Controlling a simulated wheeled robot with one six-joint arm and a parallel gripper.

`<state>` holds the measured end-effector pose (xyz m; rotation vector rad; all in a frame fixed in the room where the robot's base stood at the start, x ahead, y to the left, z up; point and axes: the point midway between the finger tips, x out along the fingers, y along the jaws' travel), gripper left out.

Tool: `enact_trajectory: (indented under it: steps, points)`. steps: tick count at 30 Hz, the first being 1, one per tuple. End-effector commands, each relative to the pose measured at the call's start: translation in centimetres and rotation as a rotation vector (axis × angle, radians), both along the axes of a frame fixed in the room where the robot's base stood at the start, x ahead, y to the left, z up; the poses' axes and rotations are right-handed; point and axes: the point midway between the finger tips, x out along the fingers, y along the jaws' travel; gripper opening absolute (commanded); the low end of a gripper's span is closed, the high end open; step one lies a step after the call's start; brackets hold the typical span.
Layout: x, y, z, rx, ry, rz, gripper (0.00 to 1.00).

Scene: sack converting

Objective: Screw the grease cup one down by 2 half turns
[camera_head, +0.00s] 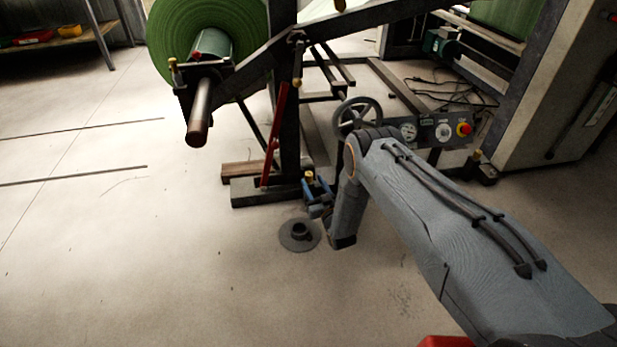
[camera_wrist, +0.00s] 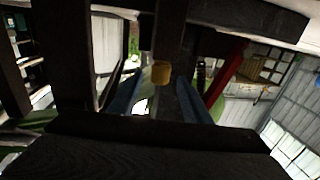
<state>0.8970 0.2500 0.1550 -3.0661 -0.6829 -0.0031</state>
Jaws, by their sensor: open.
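A small brass grease cup (camera_head: 309,175) sits low on the dark machine stand, just beyond my gripper (camera_head: 318,192). In the wrist view the brass cup (camera_wrist: 161,73) is near the middle. It appears between the two blue fingers of my gripper (camera_wrist: 160,88), one to each side. The fingers are open and spread apart. I cannot tell whether they touch the cup or how deep it lies between them. Other brass cups show on the stand, at the upper left (camera_head: 173,66) and on the upright (camera_head: 297,83). No numbers are readable.
A red lever (camera_head: 275,135) stands close to the left of the cup. A green roll (camera_head: 205,30) and a projecting shaft (camera_head: 199,115) are at upper left. A handwheel (camera_head: 357,117) and control panel (camera_head: 437,131) are behind my arm. The left floor is mostly clear.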

Motion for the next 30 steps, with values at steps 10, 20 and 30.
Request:
enact_trajectory:
  steps: [10,20,30]
  points:
    - [4.1,2.1,-0.1,0.000,0.000,0.002,0.44]
    - [4.5,2.3,0.0,-0.001,0.002,0.001,0.44]
    - [4.5,2.3,0.0,-0.001,0.002,0.001,0.03]
